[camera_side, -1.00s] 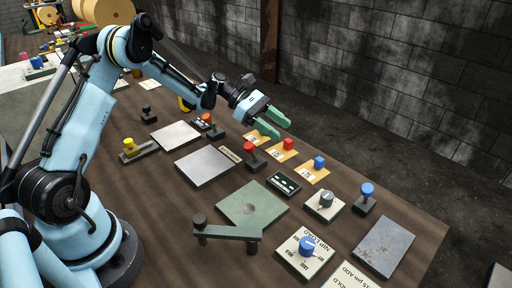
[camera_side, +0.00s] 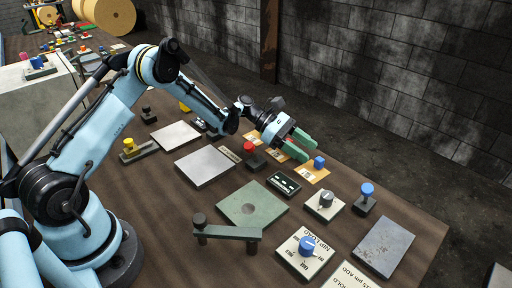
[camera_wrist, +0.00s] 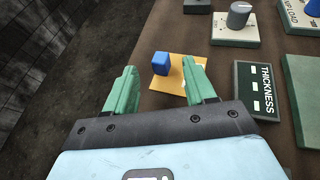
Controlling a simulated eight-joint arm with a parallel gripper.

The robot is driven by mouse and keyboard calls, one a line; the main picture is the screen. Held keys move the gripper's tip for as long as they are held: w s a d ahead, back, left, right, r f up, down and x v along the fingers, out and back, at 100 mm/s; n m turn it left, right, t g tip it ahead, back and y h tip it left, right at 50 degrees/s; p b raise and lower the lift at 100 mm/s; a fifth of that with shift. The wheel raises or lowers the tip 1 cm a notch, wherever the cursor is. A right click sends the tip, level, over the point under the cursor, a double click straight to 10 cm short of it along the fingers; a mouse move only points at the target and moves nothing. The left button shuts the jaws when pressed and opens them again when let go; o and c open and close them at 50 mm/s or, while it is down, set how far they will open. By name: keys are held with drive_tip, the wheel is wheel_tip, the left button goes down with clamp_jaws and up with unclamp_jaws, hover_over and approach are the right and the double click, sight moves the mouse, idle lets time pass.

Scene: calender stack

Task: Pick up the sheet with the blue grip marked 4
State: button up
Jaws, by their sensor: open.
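An orange-yellow sheet (camera_side: 314,176) with a blue block grip (camera_side: 319,162) lies on the table near its far edge. Its printed mark is too small to read. My gripper (camera_side: 309,149) is open and empty, just behind and left of the blue grip in the side view. In the wrist view the blue grip (camera_wrist: 161,66) shows between my two green fingers, beyond them, and the sheet (camera_wrist: 182,86) lies below it. Contact cannot be told, but the grip looks apart from the fingers.
Other orange sheets (camera_side: 253,138) lie in the same row, partly hidden by my gripper. A red-knobbed lever (camera_side: 248,147), the dark THICKNESS panel (camera_side: 284,184), a grey dial (camera_side: 326,199) and a blue-knobbed lever (camera_side: 367,189) stand close by. The THICKNESS panel (camera_wrist: 257,90) is right in the wrist view.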

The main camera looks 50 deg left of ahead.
sight(313, 167)
drive_tip(key=x, duration=0.2)
drive_tip(key=shift+d+f, duration=0.2)
drive_tip(key=shift+d, duration=0.1)
clamp_jaws()
